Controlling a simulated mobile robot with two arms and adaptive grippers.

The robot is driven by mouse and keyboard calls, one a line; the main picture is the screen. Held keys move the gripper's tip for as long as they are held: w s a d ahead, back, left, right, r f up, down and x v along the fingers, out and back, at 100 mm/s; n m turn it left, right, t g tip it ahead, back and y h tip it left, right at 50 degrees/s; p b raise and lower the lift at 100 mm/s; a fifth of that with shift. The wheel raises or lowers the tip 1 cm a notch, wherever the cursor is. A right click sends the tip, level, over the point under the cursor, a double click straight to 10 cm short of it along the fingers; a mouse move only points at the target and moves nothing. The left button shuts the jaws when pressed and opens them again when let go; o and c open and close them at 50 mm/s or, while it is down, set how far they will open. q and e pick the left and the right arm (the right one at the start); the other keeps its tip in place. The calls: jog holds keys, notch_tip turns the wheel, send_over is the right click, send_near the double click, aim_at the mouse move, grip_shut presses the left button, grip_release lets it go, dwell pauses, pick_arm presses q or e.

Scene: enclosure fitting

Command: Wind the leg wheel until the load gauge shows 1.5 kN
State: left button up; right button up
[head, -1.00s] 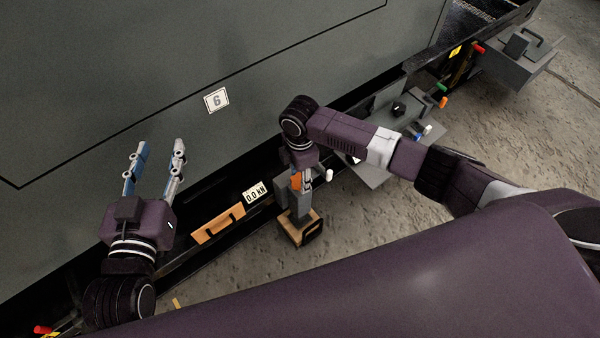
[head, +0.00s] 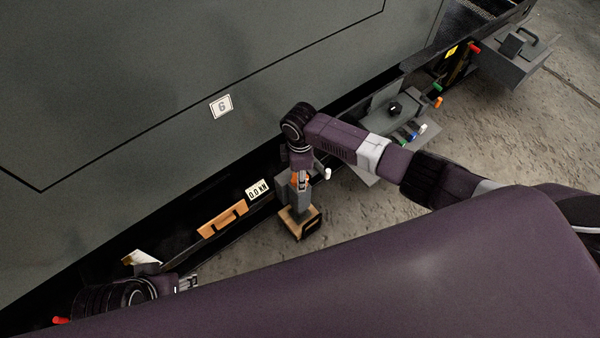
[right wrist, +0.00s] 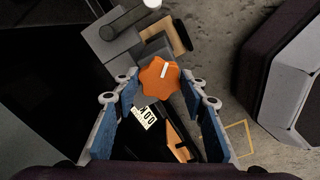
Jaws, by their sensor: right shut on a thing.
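The orange lobed leg wheel (right wrist: 158,78) with a white mark sits between the fingertips of my right gripper (right wrist: 157,84) in the right wrist view. That gripper is shut on the wheel. In the head view my right gripper (head: 301,180) points down onto the grey leg housing (head: 294,197), with bits of orange showing beside the fingers. The load gauge (head: 257,190) reads 0.0 kN; its plate also shows in the right wrist view (right wrist: 147,116). My left gripper (head: 187,282) is low at the left, partly hidden, and its opening cannot be made out.
The leg stands on a wooden block (head: 300,223) on the floor. A crank with a white knob (head: 327,174) is beside the housing. A wooden piece (head: 222,217) lies along the dark rail. A grey shelf (head: 378,165) with coloured items is at right. The enclosure wall (head: 140,80) fills the upper left.

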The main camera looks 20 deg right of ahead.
jog(key=shift+m+p, duration=0.3)
jog(key=shift+m, duration=0.1)
dwell(0.4)
jog(key=o, duration=1.2)
jog(key=shift+c, duration=0.2)
jog(key=shift+r, duration=0.1)
notch_tip(320, 180, up, 12)
